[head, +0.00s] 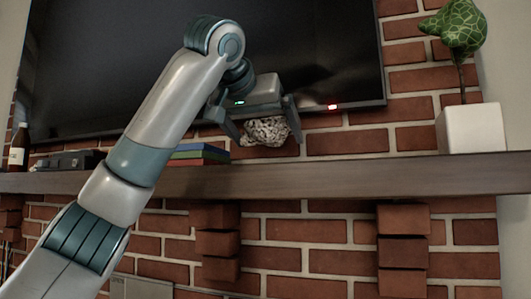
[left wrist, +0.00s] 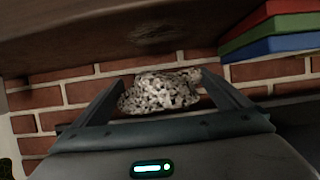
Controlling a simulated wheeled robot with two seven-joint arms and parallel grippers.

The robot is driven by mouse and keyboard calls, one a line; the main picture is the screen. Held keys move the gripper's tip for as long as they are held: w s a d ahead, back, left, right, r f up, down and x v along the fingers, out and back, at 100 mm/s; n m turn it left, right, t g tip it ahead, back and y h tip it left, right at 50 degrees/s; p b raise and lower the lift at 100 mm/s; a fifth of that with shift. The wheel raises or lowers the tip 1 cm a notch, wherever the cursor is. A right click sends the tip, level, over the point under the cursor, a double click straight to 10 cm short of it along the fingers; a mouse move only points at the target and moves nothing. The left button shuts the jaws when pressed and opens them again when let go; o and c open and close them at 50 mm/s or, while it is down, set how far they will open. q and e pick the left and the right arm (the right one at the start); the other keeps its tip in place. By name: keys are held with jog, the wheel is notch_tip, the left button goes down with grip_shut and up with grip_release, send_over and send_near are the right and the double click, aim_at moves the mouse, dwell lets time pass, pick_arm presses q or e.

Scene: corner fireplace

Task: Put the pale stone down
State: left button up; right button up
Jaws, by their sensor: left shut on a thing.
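The pale stone (head: 265,131), rough and full of small pits, is held between the two fingers of my left gripper (head: 266,138). The gripper points down and its fingers are shut on the stone's sides. The stone hangs over the wooden mantel shelf (head: 350,174); brick shows between its underside and the shelf in the head view. In the left wrist view the stone (left wrist: 158,95) sits between the fingers, with the shelf (left wrist: 100,32) across the top of the picture. My right gripper is not in view.
Red, green and blue books (head: 198,153) lie on the shelf just left of the stone. A dark device (head: 70,160) and a brown bottle (head: 19,148) stand farther left. A white plant pot (head: 472,128) stands at the right. The shelf between stone and pot looks clear. A black screen (head: 320,60) hangs behind.

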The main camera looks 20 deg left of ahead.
aim_at(265, 147)
pick_arm(q)
jog(key=shift+a+f, duration=0.1)
jog(key=shift+f, duration=1.8)
jog(key=shift+f, duration=0.2)
jog(key=o, duration=1.1)
jog(key=shift+r, duration=0.1)
